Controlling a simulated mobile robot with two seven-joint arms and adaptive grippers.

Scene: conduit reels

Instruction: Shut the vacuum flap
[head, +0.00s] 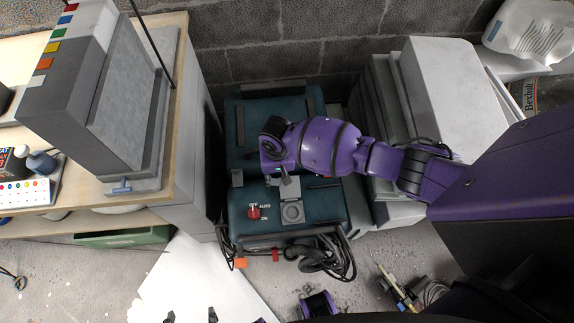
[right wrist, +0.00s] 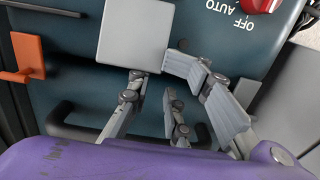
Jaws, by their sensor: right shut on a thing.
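The vacuum (head: 240,210) is a teal box on the floor with a red OFF/AUTO/ON knob (head: 253,212). Its socket (head: 292,212) is a grey square plate with a round face. The flap (right wrist: 135,35), a light grey square, stands out from the vacuum in the right wrist view. My right gripper (head: 286,180) is over the vacuum just behind the socket. In the right wrist view its fingers (right wrist: 206,82) are close together at the flap's edge, shut on it. The exact contact is partly hidden. Small dark tips at the head view's bottom edge may be my left gripper; its jaws cannot be made out.
A wooden bench (head: 185,80) with a grey cabinet stands at the left. Stacked grey slabs (head: 450,90) stand at the right. Black cable (head: 325,255) lies coiled at the vacuum's front. A block wall closes the back. A white sheet (head: 190,280) lies on the floor.

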